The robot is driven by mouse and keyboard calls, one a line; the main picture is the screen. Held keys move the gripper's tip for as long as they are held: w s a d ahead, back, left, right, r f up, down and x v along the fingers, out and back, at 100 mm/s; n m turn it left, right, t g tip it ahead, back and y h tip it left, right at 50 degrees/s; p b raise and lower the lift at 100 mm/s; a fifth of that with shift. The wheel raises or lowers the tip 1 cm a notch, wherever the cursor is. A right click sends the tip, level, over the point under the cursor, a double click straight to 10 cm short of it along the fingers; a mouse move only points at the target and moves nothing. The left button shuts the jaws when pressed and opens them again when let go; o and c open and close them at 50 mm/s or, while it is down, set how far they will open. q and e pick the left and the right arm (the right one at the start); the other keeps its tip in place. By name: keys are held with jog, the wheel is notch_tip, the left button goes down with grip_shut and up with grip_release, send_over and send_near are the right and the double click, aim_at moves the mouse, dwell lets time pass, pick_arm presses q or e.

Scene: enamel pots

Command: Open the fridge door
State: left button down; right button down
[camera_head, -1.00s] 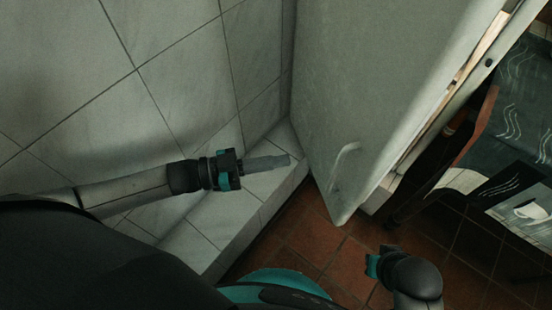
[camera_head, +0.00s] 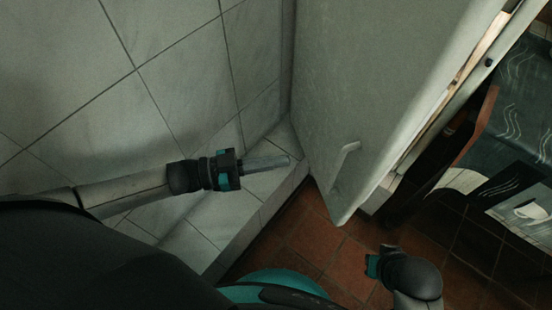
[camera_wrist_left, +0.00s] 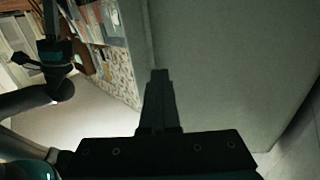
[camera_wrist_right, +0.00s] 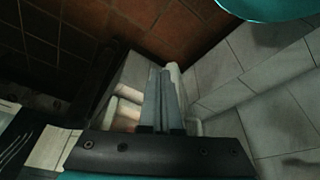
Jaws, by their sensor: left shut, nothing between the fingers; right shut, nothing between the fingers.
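The fridge door (camera_head: 400,70) is a large pale panel across the upper right of the head view. Its handle (camera_head: 346,156) is near the lower corner. A lit gap shows along its right edge, so the door seems ajar. My left gripper (camera_head: 285,161) is shut and empty, left of the handle and apart from it. In the left wrist view its fingers (camera_wrist_left: 160,78) point at a pale surface. My right gripper (camera_head: 378,262) is below the door; its fingers are hidden there. In the right wrist view the fingers (camera_wrist_right: 163,80) are shut, in front of pale shelf-like compartments (camera_wrist_right: 125,108).
A tiled wall (camera_head: 180,70) and a tiled ledge (camera_head: 215,228) lie to the left. Brown floor tiles (camera_head: 315,235) show below the door. A dark surface with a cup picture (camera_head: 525,212) is at the right. Shelves (camera_wrist_left: 105,25) show in the left wrist view.

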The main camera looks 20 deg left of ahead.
pick_arm(q)
jog(key=c, duration=0.8)
grip_release()
jog(key=shift+c, duration=0.2)
jog(key=p+v, duration=0.1)
jog(key=v, duration=0.6)
jog(key=shift+a, duration=0.2)
pick_arm(e)
jog(key=shift+s+d+f, duration=0.1)
jog(key=shift+s+f, duration=0.15)
jog(key=shift+f, duration=0.45)
jog(key=shift+s+f, duration=0.25)
jog(key=shift+f, duration=0.45)
pick_arm(q)
jog(key=shift+s, duration=0.1)
jog(key=shift+c, duration=0.2)
